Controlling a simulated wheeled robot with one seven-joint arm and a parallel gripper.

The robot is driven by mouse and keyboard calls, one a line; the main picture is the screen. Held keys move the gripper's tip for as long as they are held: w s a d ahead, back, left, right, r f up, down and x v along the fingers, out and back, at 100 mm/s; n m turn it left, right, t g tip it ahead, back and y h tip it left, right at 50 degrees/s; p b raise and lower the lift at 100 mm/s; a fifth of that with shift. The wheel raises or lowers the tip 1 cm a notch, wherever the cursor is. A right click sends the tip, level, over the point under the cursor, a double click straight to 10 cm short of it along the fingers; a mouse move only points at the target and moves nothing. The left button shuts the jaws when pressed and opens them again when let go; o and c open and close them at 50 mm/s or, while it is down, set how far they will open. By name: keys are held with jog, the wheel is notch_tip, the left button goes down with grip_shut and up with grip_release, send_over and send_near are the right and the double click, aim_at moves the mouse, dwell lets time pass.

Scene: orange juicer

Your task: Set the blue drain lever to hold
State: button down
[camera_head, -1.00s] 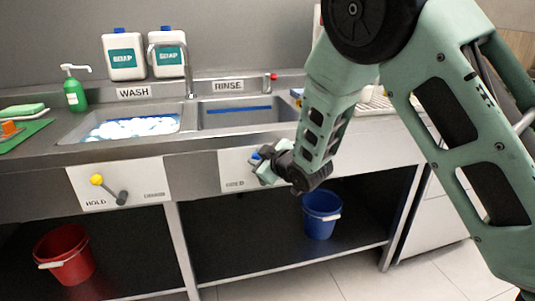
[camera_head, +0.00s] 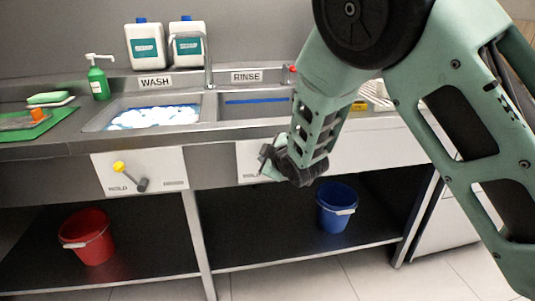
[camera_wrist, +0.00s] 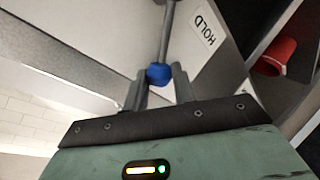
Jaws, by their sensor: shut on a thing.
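The blue drain lever's round blue knob (camera_wrist: 158,74) sits between the two fingers of my gripper (camera_wrist: 159,79) in the wrist view. Its grey rod (camera_wrist: 166,30) runs up from the knob toward the white panel. The HOLD label (camera_wrist: 208,30) is on the panel just right of the rod. In the head view my gripper (camera_head: 267,160) is at the left part of the panel (camera_head: 244,151) under the RINSE basin, over part of its HOLD label (camera_head: 250,175). The blue knob is hidden behind the gripper there.
The WASH basin (camera_head: 190,117) with foam is at left. A yellow-knobbed lever (camera_head: 120,167) is on the panel below it. A red bucket (camera_head: 88,240) and a blue bucket (camera_head: 337,208) stand on the lower shelf. Space before the panels is clear.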

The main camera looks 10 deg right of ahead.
jog(key=c, duration=1.4)
grip_release()
jog(key=v, duration=1.7)
jog(key=shift+s, duration=0.3)
jog(key=shift+f, duration=0.1)
